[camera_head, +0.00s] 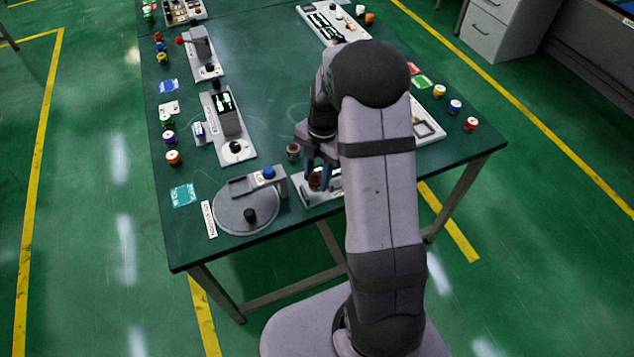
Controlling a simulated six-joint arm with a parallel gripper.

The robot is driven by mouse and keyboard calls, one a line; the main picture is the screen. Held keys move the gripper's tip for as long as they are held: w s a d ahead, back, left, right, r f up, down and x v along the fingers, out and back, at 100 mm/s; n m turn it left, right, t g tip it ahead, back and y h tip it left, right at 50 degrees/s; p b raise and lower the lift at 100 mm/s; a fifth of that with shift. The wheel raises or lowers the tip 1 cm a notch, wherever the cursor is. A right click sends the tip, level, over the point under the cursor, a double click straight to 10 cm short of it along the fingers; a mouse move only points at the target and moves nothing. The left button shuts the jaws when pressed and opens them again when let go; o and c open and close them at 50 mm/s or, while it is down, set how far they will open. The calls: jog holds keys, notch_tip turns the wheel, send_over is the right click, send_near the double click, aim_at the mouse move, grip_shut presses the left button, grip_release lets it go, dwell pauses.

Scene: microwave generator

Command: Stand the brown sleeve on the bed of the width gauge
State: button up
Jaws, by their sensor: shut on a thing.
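My gripper (319,176) is at the front edge of the table, right of the round grey plate, pointing down. It is shut on the brown sleeve (314,181), which shows as a small dark brown shape between the fingers. A pale grey instrument base (309,197), which looks like the width gauge, lies just below the gripper. My arm hides most of it. I cannot tell whether the sleeve touches its bed or hangs above it.
A round grey plate (238,217) with a black knob lies at front left. A grey box instrument (228,118) stands farther back. Several coloured jars line both sides of the green table (270,95), whose middle is clear.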

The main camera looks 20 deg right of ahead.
aim_at(317, 184)
jog(key=shift+f+p, duration=0.4)
jog(key=shift+f, duration=1.4)
jog(key=shift+f, duration=0.15)
jog(key=o, duration=1.2)
